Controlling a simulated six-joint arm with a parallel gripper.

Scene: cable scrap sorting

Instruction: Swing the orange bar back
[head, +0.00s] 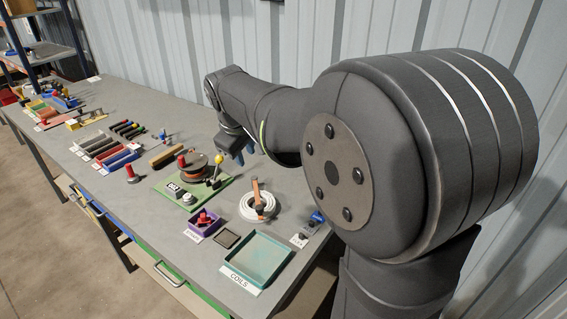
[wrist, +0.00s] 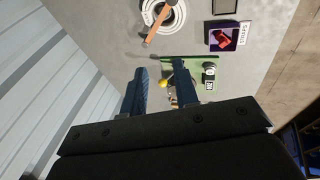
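The orange bar (head: 256,190) stands across a white cable coil (head: 247,208) on the table. A dark piece sits at its near end. The wrist view shows the bar (wrist: 157,24) lying over the coil (wrist: 178,20), near the top edge. My gripper (head: 241,155) is above the back of the green board (head: 217,196), to the left of and behind the coil. In the wrist view, its two blue fingers (wrist: 160,93) are apart. A yellow ball (wrist: 165,85) shows between them, but I see no contact. My gripper is apart from the bar.
The green board carries a brown spool (head: 187,166) and the yellow-topped lever. A teal tray (head: 228,273) labelled COILS is at the front right. A purple tray (head: 196,231) holds a red piece. Several coloured bins (head: 119,158) line the left.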

